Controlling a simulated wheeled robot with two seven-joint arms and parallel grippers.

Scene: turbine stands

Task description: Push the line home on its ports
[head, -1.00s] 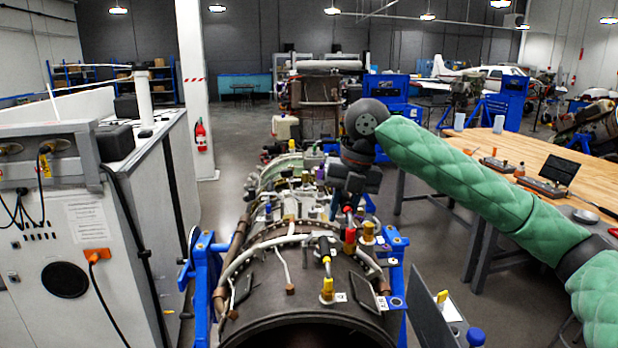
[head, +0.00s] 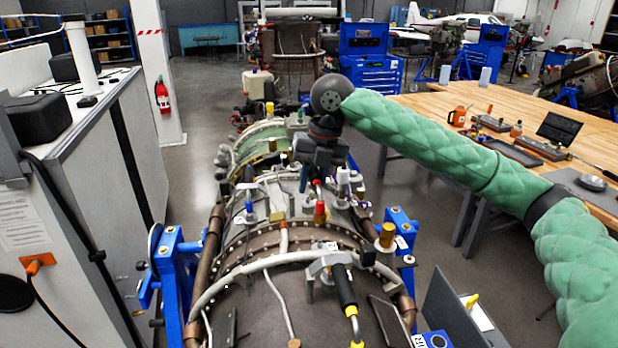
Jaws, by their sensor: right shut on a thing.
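The turbine engine (head: 245,308) lies lengthwise on a blue stand (head: 172,285), with lines and fittings along its casing. My right gripper (head: 306,182) points down over the top of the casing, at the far end of my green-sleeved right arm. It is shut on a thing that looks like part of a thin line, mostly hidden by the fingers. A red fitting (head: 320,212) stands just below and right of the fingertips. Whether the line's ends sit on their ports is too small to tell. My left gripper is out of view.
A wooden workbench (head: 420,100) with tools is at the right. A grey cabinet (head: 70,180) is at the left.

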